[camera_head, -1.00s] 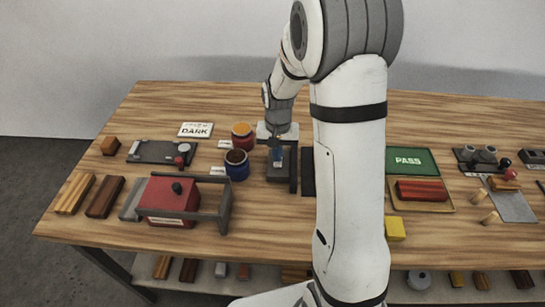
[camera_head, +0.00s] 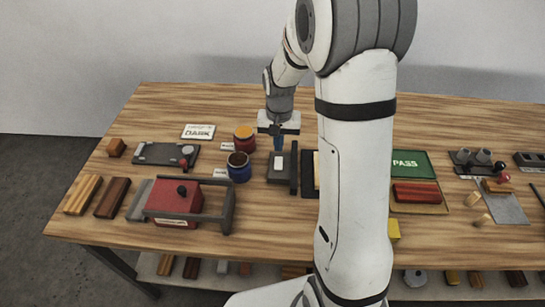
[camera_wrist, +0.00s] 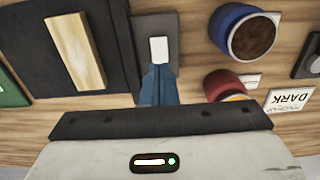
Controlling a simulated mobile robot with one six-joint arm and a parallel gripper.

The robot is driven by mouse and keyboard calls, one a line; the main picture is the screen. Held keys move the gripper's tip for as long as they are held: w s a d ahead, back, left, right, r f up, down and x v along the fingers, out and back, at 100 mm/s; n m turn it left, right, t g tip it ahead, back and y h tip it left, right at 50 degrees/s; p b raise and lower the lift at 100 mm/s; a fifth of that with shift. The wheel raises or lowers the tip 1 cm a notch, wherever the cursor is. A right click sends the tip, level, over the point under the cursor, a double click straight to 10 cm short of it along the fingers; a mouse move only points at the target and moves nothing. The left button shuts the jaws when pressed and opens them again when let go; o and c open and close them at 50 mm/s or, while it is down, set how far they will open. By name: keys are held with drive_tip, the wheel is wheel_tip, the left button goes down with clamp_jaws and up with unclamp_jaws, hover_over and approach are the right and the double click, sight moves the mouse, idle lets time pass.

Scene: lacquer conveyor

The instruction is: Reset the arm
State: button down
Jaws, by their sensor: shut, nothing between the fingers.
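My gripper (camera_head: 278,145) has blue fingers that are shut with nothing between them. In the head view it hangs fingers-down just behind a dark grey box (camera_head: 282,168), right of the jars. It also shows in the wrist view (camera_wrist: 159,84), where its fingers point toward the grey box's white label (camera_wrist: 158,49). My white arm crosses the middle of the head view and hides part of the table.
A red-and-yellow jar (camera_head: 244,138) and a blue jar (camera_head: 238,166) stand close left of the gripper. A dark mat (camera_wrist: 115,70) with a pale wood block (camera_wrist: 75,50) lies beside the grey box. A red press (camera_head: 172,203) stands front left.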

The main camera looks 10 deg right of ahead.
drive_tip(key=s+r+n+t, duration=0.1)
drive_tip(key=s+r, duration=0.6)
drive_tip(key=s, duration=0.4)
drive_tip(key=s+a+r+n+t, duration=0.1)
drive_tip(key=s+r+n+t, duration=0.1)
drive_tip(key=s+r, duration=0.5)
drive_tip(key=shift+s+a+r+n, duration=0.2)
drive_tip(key=shift+s+r+n, duration=0.15)
drive_tip(key=shift+s, duration=1.6)
